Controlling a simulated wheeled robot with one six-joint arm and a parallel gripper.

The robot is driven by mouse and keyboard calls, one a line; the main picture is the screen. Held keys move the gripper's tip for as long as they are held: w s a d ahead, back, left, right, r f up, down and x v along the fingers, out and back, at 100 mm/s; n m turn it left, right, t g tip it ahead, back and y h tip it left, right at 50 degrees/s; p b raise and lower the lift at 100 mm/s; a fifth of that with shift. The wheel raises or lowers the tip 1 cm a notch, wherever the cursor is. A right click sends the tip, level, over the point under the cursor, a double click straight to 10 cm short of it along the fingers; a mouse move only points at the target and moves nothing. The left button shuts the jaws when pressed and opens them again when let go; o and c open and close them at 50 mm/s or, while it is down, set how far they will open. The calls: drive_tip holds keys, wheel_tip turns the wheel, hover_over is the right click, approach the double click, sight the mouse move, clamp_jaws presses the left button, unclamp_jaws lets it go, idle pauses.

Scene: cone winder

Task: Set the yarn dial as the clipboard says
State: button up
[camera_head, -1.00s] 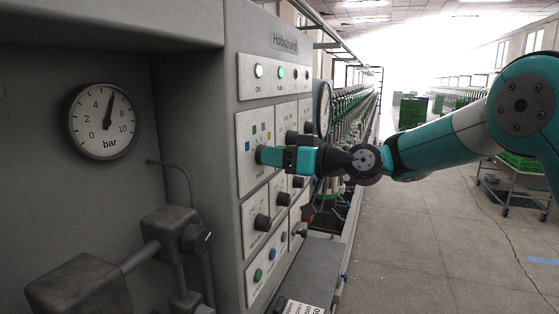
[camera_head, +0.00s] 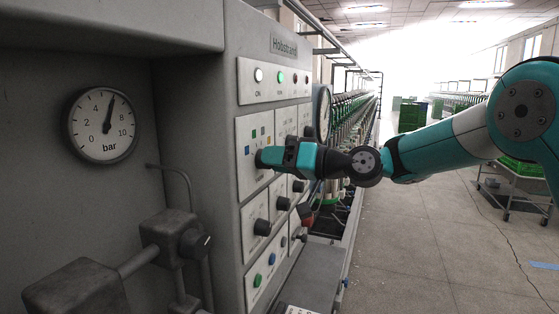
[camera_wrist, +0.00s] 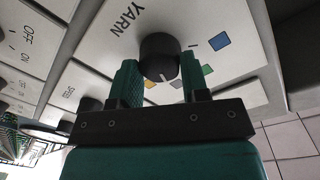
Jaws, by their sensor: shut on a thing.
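The yarn dial (camera_wrist: 159,56) is a round black knob with a pale pointer line, under the word YARN in the wrist view. Coloured squares surround it: blue (camera_wrist: 218,41), green (camera_wrist: 207,69) and a yellow one (camera_wrist: 150,83); more may be hidden behind the fingers. My gripper (camera_wrist: 160,80) has a finger on either side of the knob and is shut on it. The clipboard is not clearly in view; a white sheet with print (camera_head: 297,309) shows partly at the bottom edge.
Other black knobs (camera_head: 262,227) and coloured buttons (camera_head: 258,280) sit on the panels below. A pressure gauge (camera_head: 103,124) and pipe fittings (camera_head: 168,236) are at left. The aisle floor (camera_head: 420,240) at right is clear.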

drive_tip(key=shift+a+r, duration=0.15)
drive_tip(key=o, duration=0.9)
drive_tip(key=shift+a, duration=0.2)
drive_tip(key=shift+b+v, duration=4.1)
drive_tip(key=shift+v, duration=4.8)
drive_tip(key=s+a+f+g+h, duration=0.2)
drive_tip(key=s+a+f+h, duration=0.25)
drive_tip(key=s, duration=0.25)
drive_tip(key=s+d+f+g+h, duration=0.1)
drive_tip(key=s+d+f+h, duration=0.1)
drive_tip(key=s+f, duration=0.3)
drive_tip(key=s+d+f+g+h, duration=0.1)
drive_tip(key=s+f, duration=0.4)
drive_tip(key=s, duration=0.5)
drive_tip(key=s+d+f+g+h, duration=0.2)
drive_tip(key=s+f+h, duration=0.2)
drive_tip(key=s, duration=0.3)
drive_tip(key=shift+s+d+f+g+h, duration=0.2)
drive_tip(key=shift+d+f+g+h, duration=0.15)
drive_tip(key=shift+f, duration=0.2)
